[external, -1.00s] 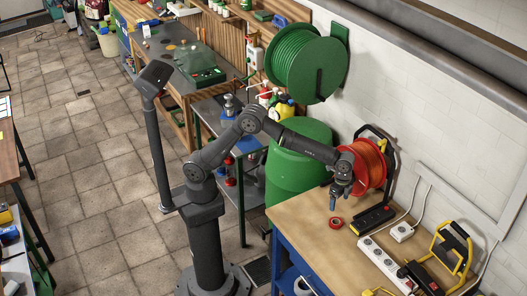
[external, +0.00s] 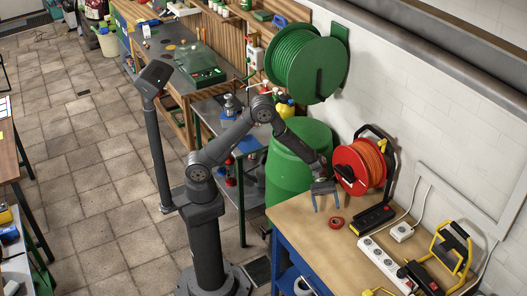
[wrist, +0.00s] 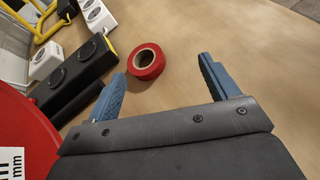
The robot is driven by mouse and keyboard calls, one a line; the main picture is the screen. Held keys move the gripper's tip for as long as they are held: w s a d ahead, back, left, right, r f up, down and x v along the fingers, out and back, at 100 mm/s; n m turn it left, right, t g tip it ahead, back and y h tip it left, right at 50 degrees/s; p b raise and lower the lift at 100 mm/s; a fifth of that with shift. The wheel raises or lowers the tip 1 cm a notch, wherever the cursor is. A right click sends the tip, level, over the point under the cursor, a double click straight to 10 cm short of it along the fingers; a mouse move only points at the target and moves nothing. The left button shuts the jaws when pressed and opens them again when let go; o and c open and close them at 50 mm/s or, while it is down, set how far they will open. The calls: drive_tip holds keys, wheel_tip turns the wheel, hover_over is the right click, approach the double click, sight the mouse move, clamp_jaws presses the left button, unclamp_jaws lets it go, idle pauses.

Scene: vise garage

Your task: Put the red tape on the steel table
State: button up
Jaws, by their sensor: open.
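The red tape (external: 337,222) is a small roll lying flat on the wooden-topped workbench (external: 308,235). In the wrist view the red tape (wrist: 146,61) lies just beyond my fingertips, nearer the left finger. My gripper (external: 327,208) is open and empty above the left part of the bench, a little left of the tape. Its two blue fingers also show spread apart in the wrist view (wrist: 162,75). A grey metal table (external: 207,108) stands behind the green barrel, with a blue item and bottles on it; I take it as the steel table. My arm partly hides it.
A red-orange cable reel (external: 360,165) stands at the bench's back edge, close to my gripper. A black power strip (external: 372,218) and a white one (external: 385,264) lie right of the tape. A green barrel (external: 290,185) stands between bench and metal table.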

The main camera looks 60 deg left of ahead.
sight(337, 226)
drive_tip(key=w+n, duration=0.1)
drive_tip(key=w+a+f+n+t, duration=0.1)
drive_tip(key=shift+w+n+h, duration=0.2)
drive_tip(key=shift+n+h, duration=0.1)
drive_tip(key=shift+h, duration=0.1)
drive_tip(key=shift+d+f, duration=0.2)
drive_tip(key=shift+d, duration=0.1)
drive_tip(key=x, duration=0.6)
drive_tip(key=shift+s+d, duration=0.1)
drive_tip(key=shift+d, duration=0.3)
drive_tip(key=c, duration=1.1)
drive_tip(key=shift+c, duration=0.2)
drive_tip(key=shift+r, duration=0.2)
